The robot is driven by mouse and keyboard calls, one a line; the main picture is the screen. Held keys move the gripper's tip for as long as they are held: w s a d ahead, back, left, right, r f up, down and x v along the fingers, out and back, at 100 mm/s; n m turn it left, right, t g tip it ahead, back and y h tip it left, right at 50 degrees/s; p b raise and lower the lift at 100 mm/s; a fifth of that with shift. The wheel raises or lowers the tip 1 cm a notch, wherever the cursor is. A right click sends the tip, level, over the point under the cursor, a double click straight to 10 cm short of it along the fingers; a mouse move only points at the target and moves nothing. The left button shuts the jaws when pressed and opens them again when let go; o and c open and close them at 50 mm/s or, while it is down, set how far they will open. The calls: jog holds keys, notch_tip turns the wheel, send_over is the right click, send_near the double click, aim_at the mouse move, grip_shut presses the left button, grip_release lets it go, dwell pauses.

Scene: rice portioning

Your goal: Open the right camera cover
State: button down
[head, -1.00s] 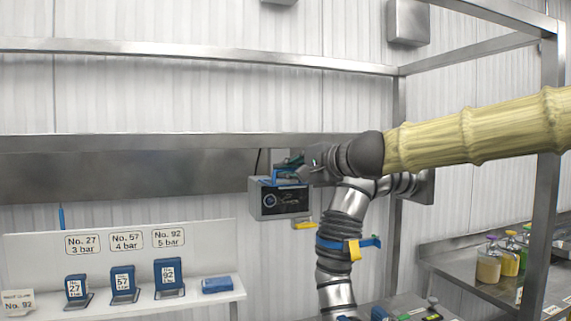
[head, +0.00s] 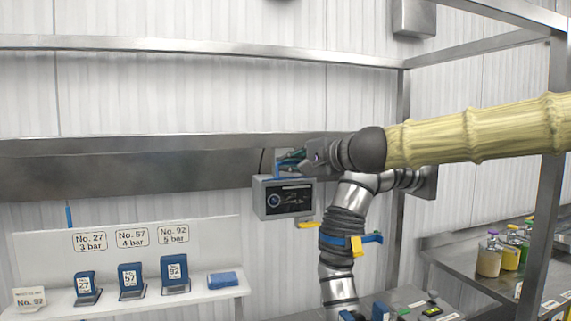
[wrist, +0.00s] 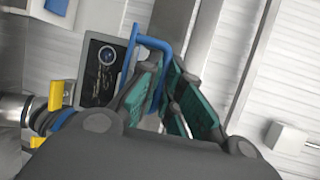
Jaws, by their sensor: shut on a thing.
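A grey camera box (head: 262,197) with a dark front panel hangs below the steel beam in the head view. Its dark panel with a round lens mark also shows in the wrist view (wrist: 104,72). A blue handle (wrist: 152,42) stands beside that panel and reaches between my fingers. My gripper (head: 290,160) is at the top of the box, its green finger pads (wrist: 165,92) closed around the handle's end. The exact contact is partly hidden by the fingers. I cannot tell how far the cover is turned.
A yellow tab (head: 309,225) sticks out under the box. A ribbed metal column with a blue and yellow clamp (head: 357,245) stands close at right. A shelf (head: 200,297) with several blue numbered blocks is at lower left. Jars (head: 488,258) stand on the right counter.

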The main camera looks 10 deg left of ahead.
jog(key=shift+w+a+r+p, duration=0.2)
jog(key=shift+w+r+p, duration=0.25)
jog(key=shift+r, duration=0.25)
jog(key=c, duration=1.9)
grip_release()
jog(key=shift+o, duration=0.2)
jog(key=v, duration=1.2)
jog(key=shift+s, duration=0.1)
